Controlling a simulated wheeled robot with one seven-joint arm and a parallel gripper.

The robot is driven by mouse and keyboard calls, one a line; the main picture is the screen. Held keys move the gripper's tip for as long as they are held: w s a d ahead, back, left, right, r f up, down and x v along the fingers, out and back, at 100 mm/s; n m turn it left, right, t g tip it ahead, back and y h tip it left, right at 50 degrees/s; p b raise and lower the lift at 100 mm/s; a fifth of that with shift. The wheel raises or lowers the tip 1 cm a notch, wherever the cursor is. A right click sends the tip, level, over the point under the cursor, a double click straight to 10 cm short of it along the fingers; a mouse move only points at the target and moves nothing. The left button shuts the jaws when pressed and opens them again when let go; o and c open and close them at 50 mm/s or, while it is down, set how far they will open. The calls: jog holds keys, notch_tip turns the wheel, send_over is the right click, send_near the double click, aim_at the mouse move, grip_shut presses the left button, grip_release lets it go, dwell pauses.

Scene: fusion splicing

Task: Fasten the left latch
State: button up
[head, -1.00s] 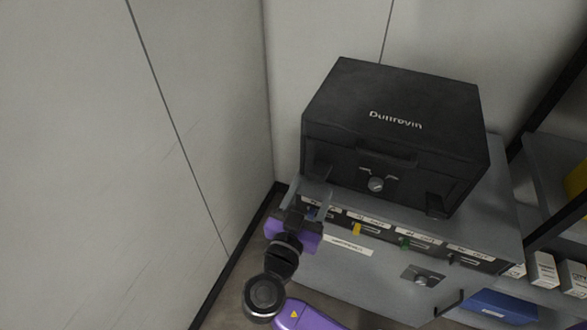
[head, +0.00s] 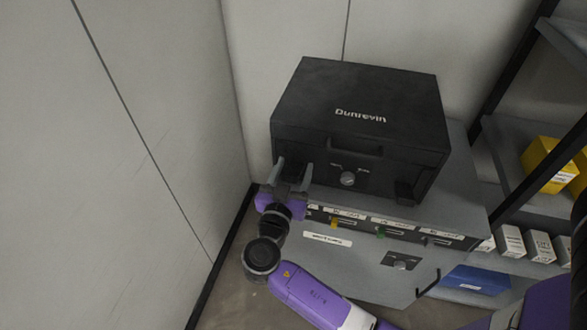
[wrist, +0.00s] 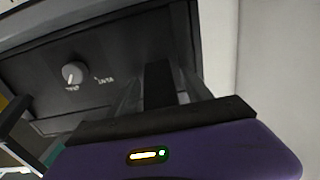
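The black case (head: 358,95) with white lettering stands closed on the grey cabinet top. Its left latch (head: 306,168) is a dark tab at the left of the front face, partly hidden by my gripper. In the wrist view the dark latch (wrist: 158,86) shows between my fingers; whether it is fastened I cannot tell. My gripper (head: 292,174) is at the case's lower left front, fingers pointing toward the case. In the wrist view my gripper (wrist: 160,92) has its two grey fingers apart, one on each side of the latch. Contact is not clear.
A round knob (head: 348,178) and the right latch (head: 404,192) are on the case front. Labelled slots with coloured tabs (head: 381,232) line the cabinet front below. A wall (head: 150,120) stands close on the left. Shelves with a yellow box (head: 541,160) are at right.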

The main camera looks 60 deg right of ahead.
grip_shut()
dwell(1.3)
